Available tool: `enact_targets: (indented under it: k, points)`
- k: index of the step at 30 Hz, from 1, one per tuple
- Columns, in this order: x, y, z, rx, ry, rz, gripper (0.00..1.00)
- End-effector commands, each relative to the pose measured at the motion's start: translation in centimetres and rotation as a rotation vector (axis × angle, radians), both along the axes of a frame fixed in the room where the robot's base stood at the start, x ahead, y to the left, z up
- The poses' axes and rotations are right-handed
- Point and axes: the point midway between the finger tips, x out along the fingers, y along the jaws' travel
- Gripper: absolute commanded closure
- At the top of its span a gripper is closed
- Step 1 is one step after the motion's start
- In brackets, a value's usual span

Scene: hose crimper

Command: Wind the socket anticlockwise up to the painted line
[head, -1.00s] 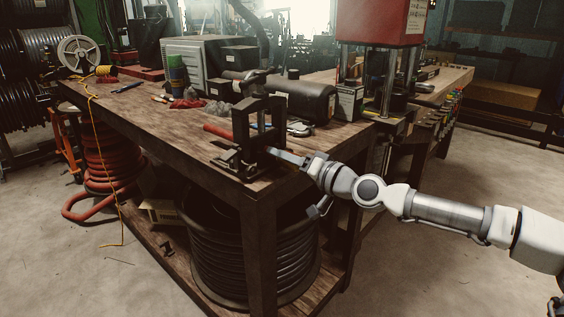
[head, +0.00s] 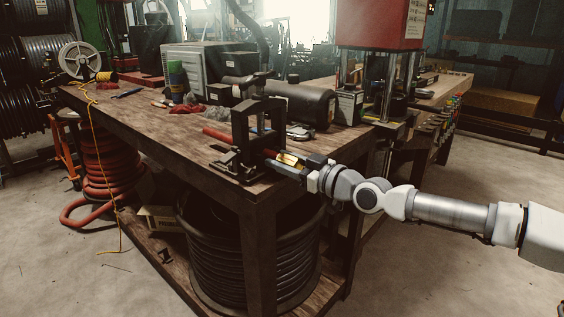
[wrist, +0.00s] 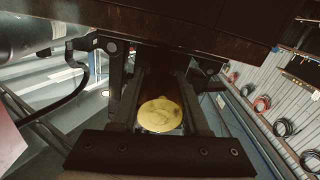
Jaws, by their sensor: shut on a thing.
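The brass-coloured socket (head: 289,159) is at the near end of the red hose (head: 217,134), on the right side of the black clamp (head: 242,160) at the bench corner. My gripper (head: 288,164) comes from the right and is shut on the socket. In the wrist view the socket's round yellow end (wrist: 160,115) shows between the dark fingers of my gripper (wrist: 165,98). The clamp hides part of the hose. I cannot make out the painted line in either view.
The wooden bench (head: 150,122) carries a black cylinder (head: 305,103) behind the clamp and a red press (head: 380,22) farther right. A large black hose coil (head: 235,255) sits on the lower shelf. The floor right of the bench is clear.

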Motion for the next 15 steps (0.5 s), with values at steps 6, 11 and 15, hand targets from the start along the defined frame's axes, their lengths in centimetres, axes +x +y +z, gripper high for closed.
enact_targets:
  k: [6,11,15]
  points:
    - [-0.01,-0.12,-0.14,-0.133,-0.16,0.0,1.0]
    - [-0.01,-0.13,-0.13,-0.226,-0.28,0.0,1.0]
    - [-0.01,-0.13,-0.15,-0.309,-0.386,0.001,1.0]
